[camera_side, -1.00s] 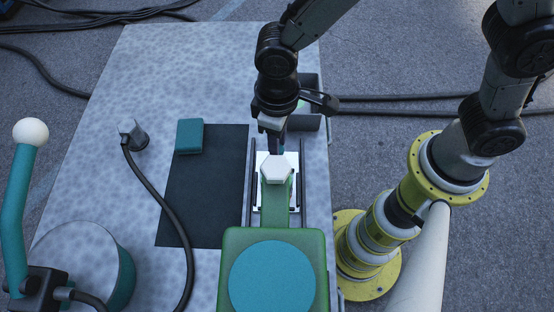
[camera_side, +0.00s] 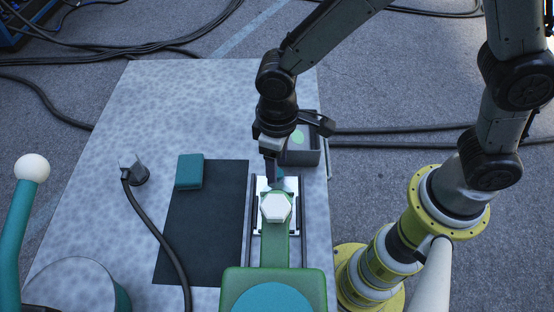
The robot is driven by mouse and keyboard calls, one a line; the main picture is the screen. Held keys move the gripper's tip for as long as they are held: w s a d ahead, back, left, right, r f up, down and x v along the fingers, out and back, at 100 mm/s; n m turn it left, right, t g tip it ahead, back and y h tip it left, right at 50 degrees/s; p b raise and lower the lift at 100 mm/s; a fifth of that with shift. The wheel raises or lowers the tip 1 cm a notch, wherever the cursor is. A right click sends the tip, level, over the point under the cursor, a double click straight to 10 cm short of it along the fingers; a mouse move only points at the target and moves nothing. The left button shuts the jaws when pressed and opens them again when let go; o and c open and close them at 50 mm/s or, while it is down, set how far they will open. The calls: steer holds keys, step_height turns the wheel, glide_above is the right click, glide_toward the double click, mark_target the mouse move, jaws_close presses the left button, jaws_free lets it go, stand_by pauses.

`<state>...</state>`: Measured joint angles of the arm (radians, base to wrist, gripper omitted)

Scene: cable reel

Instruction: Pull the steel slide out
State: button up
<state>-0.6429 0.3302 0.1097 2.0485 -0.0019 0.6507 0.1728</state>
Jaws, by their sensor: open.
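The steel slide (camera_side: 289,185) is a bright flat plate lying between two dark rails (camera_side: 250,225) on the table. A green arm (camera_side: 275,243) with a white hexagonal knob (camera_side: 276,207) on top crosses above it and hides its middle. My gripper (camera_side: 272,183) points down at the far end of the slide, just beyond the knob. It is open. The fingers overlap the slide's far edge in the picture, and I cannot tell whether they touch it.
A grey bin (camera_side: 305,152) with a green disc stands right behind my gripper. A teal block (camera_side: 189,171) lies on a dark mat (camera_side: 205,225) to the left. A black cable (camera_side: 155,215) runs from a plug. The table's far left is clear.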

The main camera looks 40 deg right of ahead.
step_height(320, 180, up, 14)
stand_by(0.6)
steer(key=shift+f, duration=0.1)
steer(key=s+d+r+m+t, duration=0.1)
steer(key=d+r+m, duration=0.1)
steer(key=d+r, duration=0.35)
steer(key=s+d+r+m+t, duration=0.1)
steer(key=d+r+m+t, duration=0.1)
steer(key=d, duration=0.6)
steer(key=s+d+f+m+t, duration=0.1)
steer(key=s+d+f+t, duration=0.1)
steer(key=s+d, duration=0.6)
steer(key=s+f, duration=0.1)
steer(key=s, duration=0.1)
steer(key=shift+s+d+f+t, duration=0.15)
steer(key=shift+s+f+t, duration=0.15)
steer(key=shift+s+f, duration=0.1)
stand_by(0.4)
